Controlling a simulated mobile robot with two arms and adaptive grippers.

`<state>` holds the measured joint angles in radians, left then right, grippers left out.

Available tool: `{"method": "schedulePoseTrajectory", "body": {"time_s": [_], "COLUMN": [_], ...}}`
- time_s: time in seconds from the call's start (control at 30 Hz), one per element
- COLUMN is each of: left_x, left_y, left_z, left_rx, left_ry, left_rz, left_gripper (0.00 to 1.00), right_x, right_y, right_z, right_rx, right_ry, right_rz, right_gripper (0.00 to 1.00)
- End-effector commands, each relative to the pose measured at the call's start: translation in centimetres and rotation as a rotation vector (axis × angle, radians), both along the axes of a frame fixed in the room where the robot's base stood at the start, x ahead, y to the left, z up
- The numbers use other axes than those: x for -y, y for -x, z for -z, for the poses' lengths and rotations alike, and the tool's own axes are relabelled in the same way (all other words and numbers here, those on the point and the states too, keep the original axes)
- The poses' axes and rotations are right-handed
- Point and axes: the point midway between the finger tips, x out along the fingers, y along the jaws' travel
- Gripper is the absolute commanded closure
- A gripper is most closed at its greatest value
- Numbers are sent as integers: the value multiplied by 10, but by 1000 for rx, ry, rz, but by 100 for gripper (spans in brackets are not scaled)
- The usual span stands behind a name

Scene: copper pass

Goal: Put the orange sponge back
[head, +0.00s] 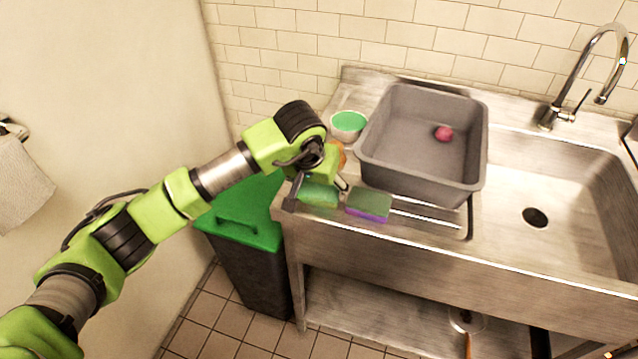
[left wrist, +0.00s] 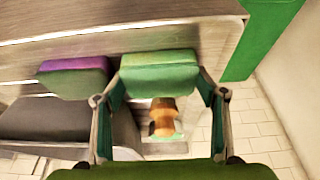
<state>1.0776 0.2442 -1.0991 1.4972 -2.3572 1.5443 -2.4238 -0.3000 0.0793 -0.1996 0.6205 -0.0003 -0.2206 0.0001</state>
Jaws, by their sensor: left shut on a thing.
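My left gripper (head: 318,186) is shut on a green sponge (head: 318,197) at the left front of the steel counter. In the left wrist view the fingers close on the two short sides of this sponge (left wrist: 159,75), and I see no orange on it. I cannot tell whether it touches the counter. An orange-brown object (left wrist: 163,113) with a narrow waist stands behind the held sponge; in the head view it is mostly hidden by the gripper (head: 341,154). A sponge with green top and purple body (head: 369,206) lies just right of the held one. My right gripper is not in view.
A grey tub (head: 473,150) holding a small red object (head: 443,133) stands on the counter. A bowl with green inside (head: 348,122) is left of it. The sink (head: 575,190) and tap (head: 590,75) are right. A green-lidded bin (head: 245,225) stands left of the counter.

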Motion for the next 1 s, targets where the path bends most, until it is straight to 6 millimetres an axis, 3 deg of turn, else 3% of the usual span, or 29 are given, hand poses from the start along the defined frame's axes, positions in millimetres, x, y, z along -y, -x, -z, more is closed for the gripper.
{"method": "schedulePoseTrajectory", "body": {"time_s": [0.33,0.37,0.4,0.77,0.87,1.0], "left_x": [0,0,0,0,-2,-5], "left_y": [0,0,0,0,3,14], "left_z": [5,4,3,-1,-11,-38], "left_rx": [1,1,0,0,4,6], "left_ry": [0,1,0,1,2,1], "left_rz": [0,-1,-1,-1,-1,1], "left_gripper": [52,33,28,28,28,28], "right_x": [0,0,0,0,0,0], "right_y": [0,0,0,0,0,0], "right_z": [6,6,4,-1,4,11], "right_rx": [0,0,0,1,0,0], "right_ry": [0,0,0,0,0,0], "right_rz": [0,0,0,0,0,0], "right_gripper": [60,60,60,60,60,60]}}
